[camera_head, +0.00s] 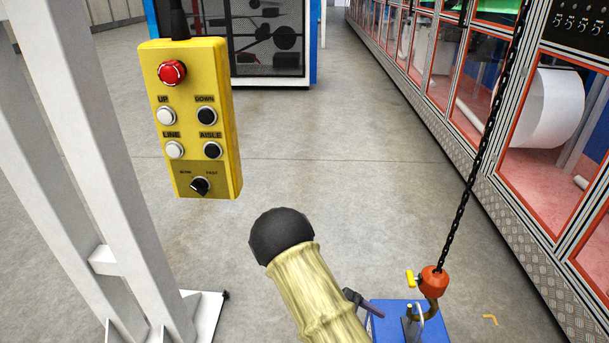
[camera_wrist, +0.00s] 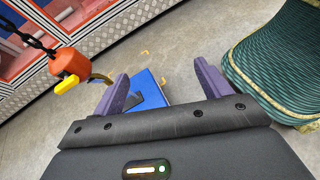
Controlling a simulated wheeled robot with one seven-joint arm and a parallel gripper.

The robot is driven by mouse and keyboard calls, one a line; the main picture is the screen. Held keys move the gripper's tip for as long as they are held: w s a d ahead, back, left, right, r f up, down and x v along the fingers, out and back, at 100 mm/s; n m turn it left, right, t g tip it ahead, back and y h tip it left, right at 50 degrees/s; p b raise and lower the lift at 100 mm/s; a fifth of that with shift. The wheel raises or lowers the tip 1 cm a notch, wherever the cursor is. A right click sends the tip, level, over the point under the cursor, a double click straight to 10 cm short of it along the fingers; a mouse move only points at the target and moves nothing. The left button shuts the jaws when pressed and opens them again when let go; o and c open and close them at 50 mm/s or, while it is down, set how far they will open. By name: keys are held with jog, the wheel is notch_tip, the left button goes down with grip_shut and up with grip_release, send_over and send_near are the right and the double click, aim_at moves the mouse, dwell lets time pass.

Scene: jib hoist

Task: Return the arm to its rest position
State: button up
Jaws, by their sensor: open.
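My arm reaches forward at the bottom middle of the head view. My gripper (camera_wrist: 160,70) shows in the wrist view with its two purple fingers spread apart and nothing between them. Beyond the fingers is a blue block (camera_wrist: 152,88). The blue block (camera_head: 385,325) also shows at the bottom of the head view, with a metal fitting on top. An orange hoist hook block (camera_head: 434,281) with a yellow tab hangs on a black chain over it. The orange block (camera_wrist: 67,61) is left of my fingers in the wrist view, apart from them. I cannot tell whether the hook is through the fitting.
A yellow pendant control (camera_head: 199,120) with buttons hangs at the upper left. White steel posts (camera_head: 90,160) stand at the left. Glazed orange-framed machines (camera_head: 490,110) line the right, and a blue-framed cage (camera_head: 260,40) stands behind. The middle floor (camera_head: 330,170) is clear.

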jog(key=s+a+r+m+t+y, duration=0.1)
jog(key=s+r+m+t+y, duration=0.25)
jog(key=r+m+y, duration=0.35)
jog(key=s+r+m+t+y, duration=0.3)
jog(key=s+r+m+y, duration=0.15)
jog(key=r, duration=0.45)
notch_tip(320, 180, up, 34)
jog(key=m+p, duration=0.1)
jog(key=p, duration=3.2)
jog(key=shift+y, duration=0.35)
